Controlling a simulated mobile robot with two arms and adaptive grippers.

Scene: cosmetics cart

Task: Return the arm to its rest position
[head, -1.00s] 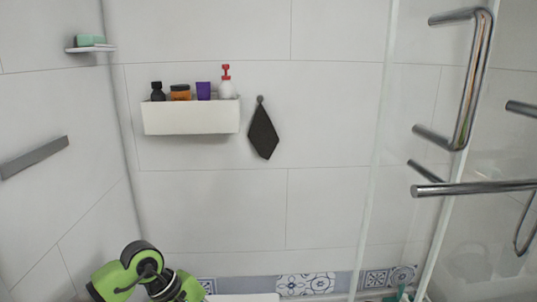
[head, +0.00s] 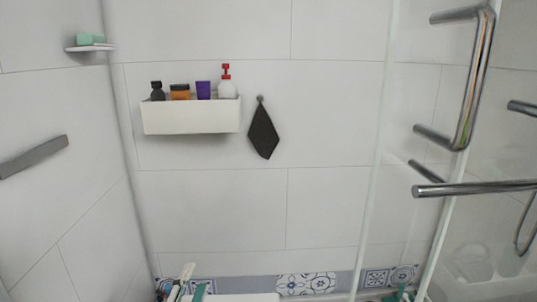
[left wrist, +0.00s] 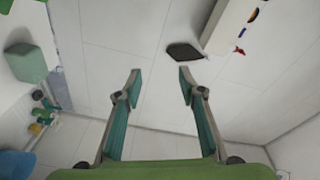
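My left gripper (left wrist: 160,72) is open and empty in the left wrist view. Its two teal fingers with grey tips stand apart, and only bare wall shows between them. In the head view, pale and teal finger parts that look like my left gripper show low at the left, at the bottom edge; the rest of that arm is out of the picture. A small green-teal piece at the bottom right of the head view may be part of my right gripper; too little shows to tell its state.
A white wall shelf (head: 190,117) holds a dark bottle (head: 157,91), an orange-brown jar (head: 180,92), a purple container (head: 203,90) and a red-topped pump bottle (head: 227,84). A dark cloth (head: 263,131) hangs beside it. Metal bars (head: 473,85) and a glass edge stand at the right.

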